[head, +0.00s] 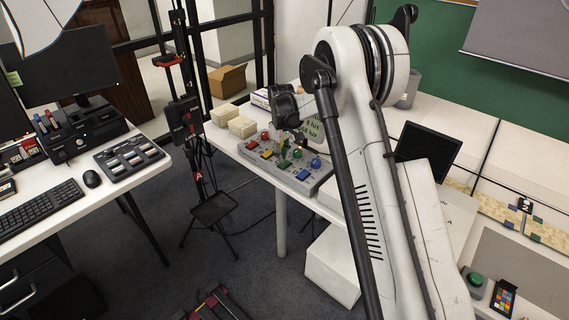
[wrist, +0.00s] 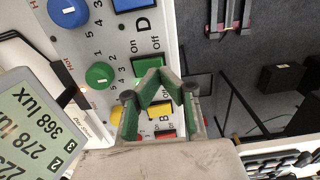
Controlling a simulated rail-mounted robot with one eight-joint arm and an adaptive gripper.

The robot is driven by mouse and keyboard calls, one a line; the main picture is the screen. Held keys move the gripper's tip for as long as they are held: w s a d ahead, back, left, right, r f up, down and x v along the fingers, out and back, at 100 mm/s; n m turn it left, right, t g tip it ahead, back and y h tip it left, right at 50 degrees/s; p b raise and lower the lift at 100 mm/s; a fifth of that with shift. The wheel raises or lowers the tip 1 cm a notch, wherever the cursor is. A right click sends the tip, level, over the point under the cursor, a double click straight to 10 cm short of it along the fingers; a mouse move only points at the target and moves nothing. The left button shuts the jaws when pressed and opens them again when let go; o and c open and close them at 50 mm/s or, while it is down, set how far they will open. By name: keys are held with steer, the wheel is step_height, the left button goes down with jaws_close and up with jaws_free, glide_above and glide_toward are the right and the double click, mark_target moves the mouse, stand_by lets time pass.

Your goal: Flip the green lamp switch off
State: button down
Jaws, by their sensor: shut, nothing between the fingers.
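The grey control panel (head: 325,176) lies on the white table, with a row of coloured knobs and a row of coloured rocker switches. In the wrist view, the green switch (wrist: 148,64) sits below an "On / Off" label, next to the green knob (wrist: 99,75). My gripper (wrist: 157,76) is shut and empty. Its tips overlap the lower edge of the green switch in this view; I cannot tell whether they touch it. In the head view the green switch (head: 283,165) shows on the panel's front row, and my gripper's tips there are hard to make out.
A blue knob (wrist: 68,10) and blue switch (wrist: 133,4) sit on one side of the green pair, a yellow switch (wrist: 160,109) on the other. A lux meter display (wrist: 30,130) stands close by. A black tripod (head: 190,130) stands left of the table.

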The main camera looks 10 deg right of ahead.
mark_target(282, 165)
steer(key=shift+f+b, duration=0.95)
steer(key=shift+f, duration=0.25)
stand_by(1.2)
steer(key=shift+r, duration=0.15)
steer(key=shift+r+p, duration=1.05)
steer(key=shift+r, duration=1.85)
